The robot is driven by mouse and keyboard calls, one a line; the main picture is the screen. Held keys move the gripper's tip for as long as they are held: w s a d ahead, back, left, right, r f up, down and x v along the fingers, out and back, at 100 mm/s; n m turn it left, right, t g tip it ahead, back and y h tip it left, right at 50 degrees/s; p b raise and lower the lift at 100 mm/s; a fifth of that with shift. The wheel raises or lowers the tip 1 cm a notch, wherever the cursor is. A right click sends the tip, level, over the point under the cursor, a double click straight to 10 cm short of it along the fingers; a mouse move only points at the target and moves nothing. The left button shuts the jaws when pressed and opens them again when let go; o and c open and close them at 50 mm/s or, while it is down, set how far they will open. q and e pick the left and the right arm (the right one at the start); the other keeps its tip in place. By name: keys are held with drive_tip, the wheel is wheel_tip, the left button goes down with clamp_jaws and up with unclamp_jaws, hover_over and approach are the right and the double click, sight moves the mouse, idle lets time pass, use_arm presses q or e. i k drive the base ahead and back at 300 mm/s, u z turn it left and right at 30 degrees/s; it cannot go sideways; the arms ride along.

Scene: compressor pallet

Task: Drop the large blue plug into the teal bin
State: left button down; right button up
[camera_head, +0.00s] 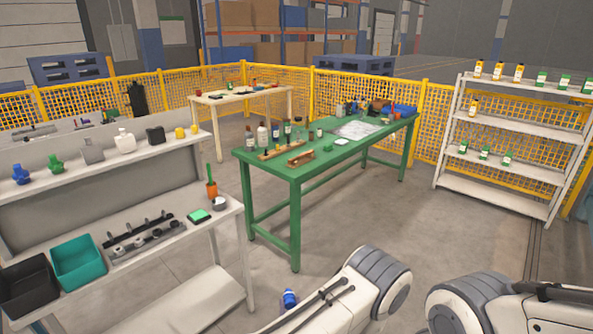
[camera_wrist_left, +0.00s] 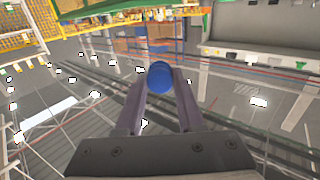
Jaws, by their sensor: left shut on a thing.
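The large blue plug (camera_head: 290,298) is near the bottom middle of the head view, above the floor. My left gripper (camera_head: 291,305) is shut on it; the fingers are mostly hidden behind my arm there. In the left wrist view the rounded blue plug (camera_wrist_left: 159,74) sits between the two fingertips of the left gripper (camera_wrist_left: 160,85). The open teal bin (camera_head: 80,275) stands on the bench at the lower left of the head view, well left of the plug. My right gripper is out of view; only part of that arm shows.
A black bin (camera_head: 28,290) stands directly left of the teal one. The grey bench (camera_head: 160,255) also carries a metal rack and a green-topped block (camera_head: 199,216). A green table (camera_head: 300,170) with bottles stands ahead, and a white shelf (camera_head: 490,185) is at right. Floor between is clear.

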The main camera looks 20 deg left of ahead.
sight(78, 265)
drive_tip(key=u, duration=1)
drive_tip(key=i, duration=0.9)
drive_tip(key=u, duration=0.7)
